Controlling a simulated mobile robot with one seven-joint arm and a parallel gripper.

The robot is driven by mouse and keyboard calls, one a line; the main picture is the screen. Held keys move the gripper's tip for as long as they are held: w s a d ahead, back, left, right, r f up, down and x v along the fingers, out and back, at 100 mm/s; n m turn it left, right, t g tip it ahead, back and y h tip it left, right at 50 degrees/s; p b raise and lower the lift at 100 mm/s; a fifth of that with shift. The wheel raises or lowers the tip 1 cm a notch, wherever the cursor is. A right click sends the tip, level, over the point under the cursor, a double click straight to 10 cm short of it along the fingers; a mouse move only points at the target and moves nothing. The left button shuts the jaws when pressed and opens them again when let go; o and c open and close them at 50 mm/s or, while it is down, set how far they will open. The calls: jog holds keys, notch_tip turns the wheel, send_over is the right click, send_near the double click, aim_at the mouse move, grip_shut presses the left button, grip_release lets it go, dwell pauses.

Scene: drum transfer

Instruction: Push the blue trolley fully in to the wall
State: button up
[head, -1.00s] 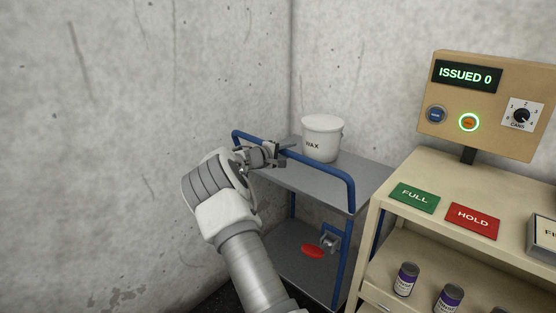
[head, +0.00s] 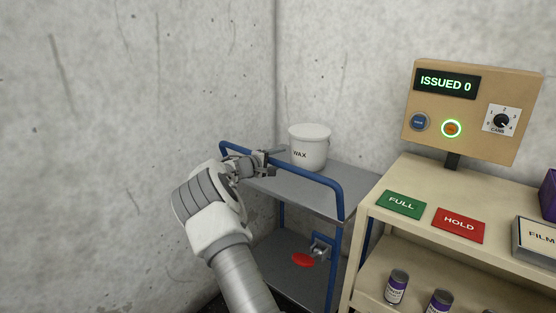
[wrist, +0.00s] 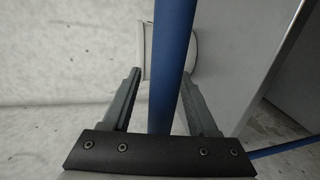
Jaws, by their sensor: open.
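The blue trolley has a grey top shelf (head: 325,196) and a blue push handle (head: 318,180), and it stands in the corner by the concrete walls. A white bucket marked WAX (head: 310,150) stands upright on the top shelf. My gripper (head: 272,158) is at the handle's upper bar. In the wrist view the blue bar (wrist: 172,60) runs between the two open fingers (wrist: 165,95), with space visible on both sides. Whether the trolley's far end touches the wall is hidden behind the bucket and shelf.
A beige bench (head: 405,235) stands close on the trolley's right, with a green FULL card (head: 401,204), a red HOLD card (head: 459,225) and several cans below. A control panel (head: 470,110) reads ISSUED 0. A red pedal (head: 303,260) is low on the trolley.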

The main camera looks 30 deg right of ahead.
jog(key=shift+a, duration=0.15)
jog(key=p+v, duration=0.1)
jog(key=v, duration=1.6)
jog(key=shift+s, duration=0.1)
